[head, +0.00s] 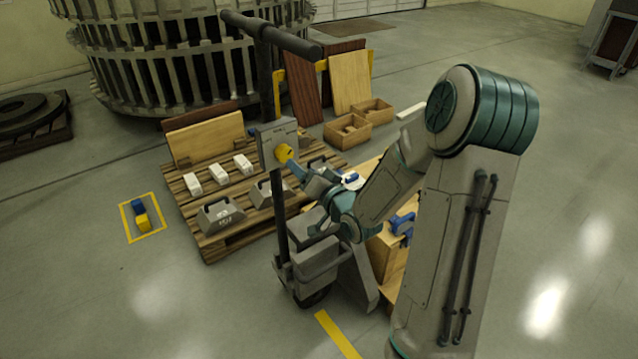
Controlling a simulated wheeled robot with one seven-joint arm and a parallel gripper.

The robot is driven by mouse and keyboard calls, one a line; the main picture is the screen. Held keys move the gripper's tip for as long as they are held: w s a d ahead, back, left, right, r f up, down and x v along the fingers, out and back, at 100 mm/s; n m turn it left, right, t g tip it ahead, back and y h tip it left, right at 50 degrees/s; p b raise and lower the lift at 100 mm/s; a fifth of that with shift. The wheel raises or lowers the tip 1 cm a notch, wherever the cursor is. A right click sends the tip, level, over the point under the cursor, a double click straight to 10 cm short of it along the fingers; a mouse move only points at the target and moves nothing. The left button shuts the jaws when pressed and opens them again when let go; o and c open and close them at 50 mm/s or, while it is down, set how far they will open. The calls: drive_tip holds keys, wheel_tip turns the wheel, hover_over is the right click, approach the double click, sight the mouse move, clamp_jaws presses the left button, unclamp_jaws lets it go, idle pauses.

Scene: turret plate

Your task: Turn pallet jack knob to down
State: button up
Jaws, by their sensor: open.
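The pallet jack (306,258) stands upright in the middle of the head view, with a dark T-shaped handle (270,35) at its top. A grey control box (270,139) is fixed to the handle's shaft. The yellow knob (284,153) sits on the right part of the box's face. Its setting is too small to read. My gripper (293,165) is open, right at the knob from the lower right. I cannot tell whether its fingers touch the knob or are around it.
A wooden pallet (215,243) behind the jack carries grey weights (220,214), white blocks (193,184) and boards. Open wooden boxes (347,132) stand farther back. Blue and yellow blocks (141,215) lie in a yellow floor square at left. The floor at front left is clear.

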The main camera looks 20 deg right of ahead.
drive_tip(key=v, duration=0.6)
drive_tip(key=shift+s, duration=0.25)
drive_tip(key=s+a+r+n+g+h+p, duration=0.2)
drive_tip(key=s+r+g+p, duration=0.4)
drive_tip(key=s, duration=0.5)
drive_tip(key=s+a+r+n+g+h+p, duration=0.2)
drive_tip(key=s+r+g+h+p, duration=0.1)
drive_tip(key=s+r+g+p, duration=0.3)
drive_tip(key=s+r+g, duration=0.2)
drive_tip(key=s+r, duration=0.2)
drive_tip(key=s, duration=0.2)
drive_tip(key=shift+a+r+n+h, duration=0.25)
drive_tip(key=shift+n+h, duration=0.05)
idle(1.0)
